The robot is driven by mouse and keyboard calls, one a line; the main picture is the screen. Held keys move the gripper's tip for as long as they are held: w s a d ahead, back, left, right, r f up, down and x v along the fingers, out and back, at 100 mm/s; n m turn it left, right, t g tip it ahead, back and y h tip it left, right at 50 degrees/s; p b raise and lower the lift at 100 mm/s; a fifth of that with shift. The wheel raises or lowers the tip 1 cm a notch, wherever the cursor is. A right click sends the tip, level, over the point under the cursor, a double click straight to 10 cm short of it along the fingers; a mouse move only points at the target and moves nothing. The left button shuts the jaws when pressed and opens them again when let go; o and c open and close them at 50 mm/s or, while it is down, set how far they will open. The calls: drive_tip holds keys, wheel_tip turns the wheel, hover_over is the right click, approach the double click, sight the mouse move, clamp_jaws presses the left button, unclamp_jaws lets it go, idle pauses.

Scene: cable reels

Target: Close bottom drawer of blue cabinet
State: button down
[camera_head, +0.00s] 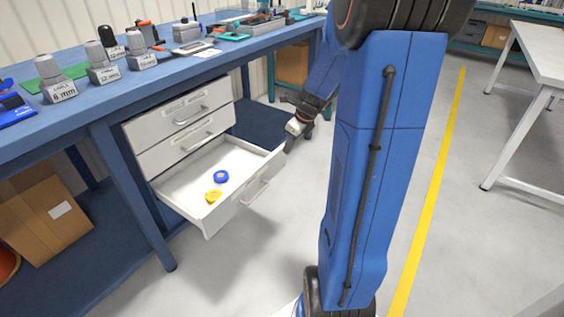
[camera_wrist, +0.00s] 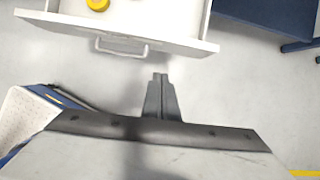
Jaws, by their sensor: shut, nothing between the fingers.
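The drawer cabinet under the blue workbench has white drawer fronts. In the head view my gripper (camera_head: 289,146) is near the drawer's right front corner.
The blue workbench (camera_head: 120,92) carries several labelled grey pieces and tools. A cardboard box (camera_head: 42,222) stands on the lower shelf at left. A bench leg (camera_head: 130,200) stands left of the drawer. The floor in front of the drawer is clear. A white table (camera_head: 540,50) is at right.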

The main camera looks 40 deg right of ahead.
sight(273, 158)
drive_tip(key=shift+w+a+f, duration=0.3)
drive_tip(key=shift+w+f, duration=0.9)
drive_tip(key=shift+f, duration=0.4)
drive_tip(key=shift+w+a+f, duration=0.3)
drive_tip(key=shift+w+f, duration=0.85)
drive_tip(key=shift+f, duration=0.45)
drive_tip(key=shift+w+a+f, duration=0.3)
drive_tip(key=shift+w+f, duration=0.9)
drive_tip(key=shift+f, duration=0.4)
drive_tip(key=shift+w, duration=0.1)
drive_tip(key=w+a, duration=0.4)
drive_tip(key=w, duration=0.8)
drive_tip(key=w+a, duration=0.4)
drive_tip(key=w, duration=0.8)
drive_tip(key=shift+a, duration=0.4)
